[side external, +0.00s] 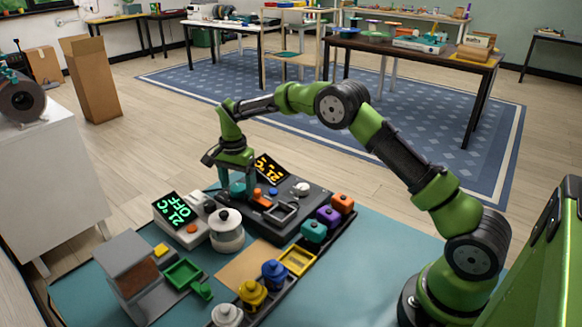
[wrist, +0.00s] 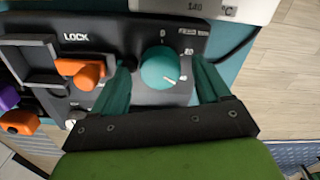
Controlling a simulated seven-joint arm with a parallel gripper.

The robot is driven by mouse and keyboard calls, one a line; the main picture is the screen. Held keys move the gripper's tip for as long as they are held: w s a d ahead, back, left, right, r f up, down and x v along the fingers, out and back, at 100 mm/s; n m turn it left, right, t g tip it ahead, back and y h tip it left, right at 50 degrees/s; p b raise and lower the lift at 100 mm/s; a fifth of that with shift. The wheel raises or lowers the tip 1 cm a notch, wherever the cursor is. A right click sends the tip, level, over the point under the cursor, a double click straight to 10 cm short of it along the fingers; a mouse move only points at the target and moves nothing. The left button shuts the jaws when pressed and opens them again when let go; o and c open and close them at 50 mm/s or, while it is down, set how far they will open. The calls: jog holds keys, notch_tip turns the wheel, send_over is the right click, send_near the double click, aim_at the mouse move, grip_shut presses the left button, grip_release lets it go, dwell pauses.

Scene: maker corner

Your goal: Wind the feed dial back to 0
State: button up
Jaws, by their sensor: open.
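The feed dial (wrist: 160,68) is a round teal knob on the dark control panel (wrist: 110,40). Its white pointer mark faces right and slightly toward the gripper. A 0 is printed on the panel at the top of its scale, so the pointer is off the 0. My gripper (wrist: 163,65) is open, with one teal finger on each side of the knob; I cannot tell whether either touches it.
An orange lever (wrist: 85,72) beside the word LOCK sits close left of my gripper. A white unit with a green display (side external: 174,208) and a white lidded pot (side external: 226,232) stand nearby. Coloured lidded containers line the mat's front. An orange display (side external: 269,168) stands behind.

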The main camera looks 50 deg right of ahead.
jog(key=shift+f, duration=0.3)
jog(key=c, duration=1)
jog(key=shift+c, duration=0.2)
